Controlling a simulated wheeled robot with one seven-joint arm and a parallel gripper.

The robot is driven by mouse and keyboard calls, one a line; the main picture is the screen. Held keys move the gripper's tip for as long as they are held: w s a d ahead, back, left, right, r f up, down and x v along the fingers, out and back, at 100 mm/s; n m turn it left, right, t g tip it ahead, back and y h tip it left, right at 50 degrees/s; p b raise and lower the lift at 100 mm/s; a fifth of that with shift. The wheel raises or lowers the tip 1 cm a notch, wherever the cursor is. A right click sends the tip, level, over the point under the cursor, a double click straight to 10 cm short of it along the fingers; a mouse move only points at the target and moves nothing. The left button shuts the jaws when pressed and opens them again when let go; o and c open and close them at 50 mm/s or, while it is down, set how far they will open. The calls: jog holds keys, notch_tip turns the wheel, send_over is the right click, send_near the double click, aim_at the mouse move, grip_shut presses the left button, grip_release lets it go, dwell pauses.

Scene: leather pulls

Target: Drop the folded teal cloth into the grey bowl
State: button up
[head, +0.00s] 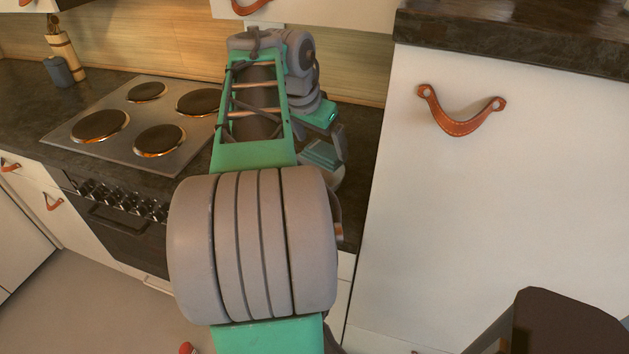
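The folded teal cloth (321,154) shows just right of my arm, below my gripper (328,150). A grey bowl (327,178) shows partly beneath the cloth on the dark counter; my arm hides its left part. My gripper points down, with one grey finger visible beside the cloth's right edge. The other finger is hidden behind my arm or the cloth. I cannot tell whether the fingers grip the cloth, or whether it rests in the bowl or hangs above it.
A stove (150,120) with several burners is at the left. A tall white cabinet (480,200) with a leather pull (461,127) closely bounds the counter on the right. A grey cup (58,71) and a wooden utensil holder (67,52) stand at the back left.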

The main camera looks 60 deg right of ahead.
jog(key=shift+o, duration=0.3)
jog(key=p+v, duration=0.2)
jog(key=v, duration=0.5)
jog(key=shift+r, duration=0.4)
jog(key=shift+a, duration=0.1)
